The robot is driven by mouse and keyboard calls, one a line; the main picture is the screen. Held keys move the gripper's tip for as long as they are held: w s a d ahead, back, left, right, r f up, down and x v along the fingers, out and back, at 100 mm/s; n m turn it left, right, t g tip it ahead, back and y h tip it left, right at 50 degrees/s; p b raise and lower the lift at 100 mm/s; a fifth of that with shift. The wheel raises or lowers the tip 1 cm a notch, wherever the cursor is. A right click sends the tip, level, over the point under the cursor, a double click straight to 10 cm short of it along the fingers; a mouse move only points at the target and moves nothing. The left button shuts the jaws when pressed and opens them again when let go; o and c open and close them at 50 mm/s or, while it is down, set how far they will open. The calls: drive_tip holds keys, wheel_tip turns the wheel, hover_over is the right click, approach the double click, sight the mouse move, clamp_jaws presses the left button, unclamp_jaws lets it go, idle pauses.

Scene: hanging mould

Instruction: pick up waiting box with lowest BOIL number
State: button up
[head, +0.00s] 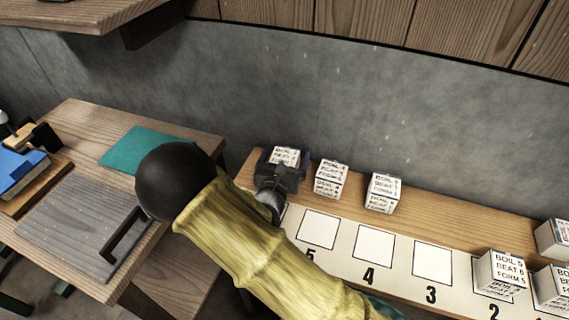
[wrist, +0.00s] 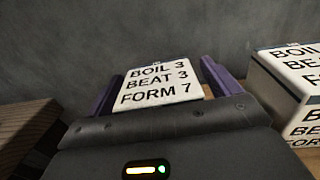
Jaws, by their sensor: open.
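A white box (head: 287,154) reading BOIL 3, BEAT 3, FORM 7 in the wrist view (wrist: 155,84) stands at the left end of the back row on the wooden bench. My gripper (head: 280,168) is open, with its purple fingers on either side of this box; I cannot tell whether they touch it. A second white box (head: 331,179) stands just to its right, seen partly in the wrist view (wrist: 288,85). A third white box (head: 382,193) stands further right. Their BOIL numbers are too small or cut off to read surely.
A white strip (head: 341,248) with numbered squares runs in front of the row; squares 5, 4 and 3 are empty. A box reading BOIL 5 (head: 501,274) stands on square 2, with more boxes at the right edge. A side table (head: 82,225) is at left, the grey wall behind.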

sight(286, 152)
drive_tip(key=c, duration=1.2)
drive_tip(key=shift+o, duration=0.2)
drive_tip(key=shift+r, duration=0.1)
wheel_tip(286, 152, up, 10)
drive_tip(key=shift+f+p, duration=0.1)
drive_tip(key=shift+p, duration=0.8)
